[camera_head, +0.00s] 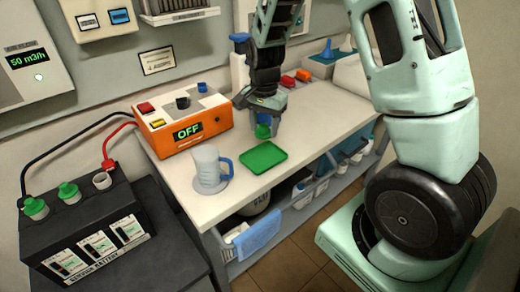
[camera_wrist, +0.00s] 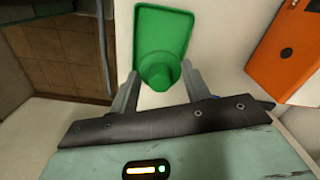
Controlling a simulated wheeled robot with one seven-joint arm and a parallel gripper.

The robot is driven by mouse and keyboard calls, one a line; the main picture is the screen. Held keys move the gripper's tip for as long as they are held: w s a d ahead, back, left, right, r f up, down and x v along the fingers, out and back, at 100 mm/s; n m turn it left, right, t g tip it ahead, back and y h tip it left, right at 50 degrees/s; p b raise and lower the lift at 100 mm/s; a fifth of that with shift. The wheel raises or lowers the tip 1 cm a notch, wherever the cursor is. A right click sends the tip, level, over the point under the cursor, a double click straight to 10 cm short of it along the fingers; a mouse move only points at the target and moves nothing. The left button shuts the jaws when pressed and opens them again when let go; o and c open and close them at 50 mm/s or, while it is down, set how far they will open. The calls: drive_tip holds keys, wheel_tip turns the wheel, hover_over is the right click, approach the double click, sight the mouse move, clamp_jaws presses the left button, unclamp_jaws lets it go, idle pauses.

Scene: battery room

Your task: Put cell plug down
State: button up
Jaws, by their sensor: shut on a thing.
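My gripper (camera_head: 262,118) is shut on a green cell plug (camera_head: 263,131) and holds it above the white bench, just behind the green tray (camera_head: 271,150) in the head view. In the wrist view the plug (camera_wrist: 160,72) sits between the two fingers of my gripper (camera_wrist: 160,82), with the green tray (camera_wrist: 178,15) behind it. The tray is flat, with a raised rim, and looks empty in the head view. The black battery (camera_head: 95,240) at the left has two green plugs (camera_head: 68,192) on top and one open pale filler neck (camera_head: 102,180).
An orange charger (camera_head: 185,138) reading OFF stands on the bench (camera_head: 225,208), left of my gripper. A clear jug (camera_head: 208,170) with a blue handle stands left of the tray. Red and orange items (camera_head: 296,77) and a blue funnel-like item (camera_head: 327,48) lie at the back right.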

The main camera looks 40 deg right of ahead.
sight(263, 158)
wheel_tip(263, 158, down, 8)
drive_tip(key=shift+f+p, duration=0.1)
drive_tip(key=shift+p, duration=0.3)
drive_tip(key=shift+f, duration=0.25)
drive_tip(key=o, duration=0.9)
drive_tip(key=shift+r, duration=0.1)
drive_tip(key=shift+o, duration=0.2)
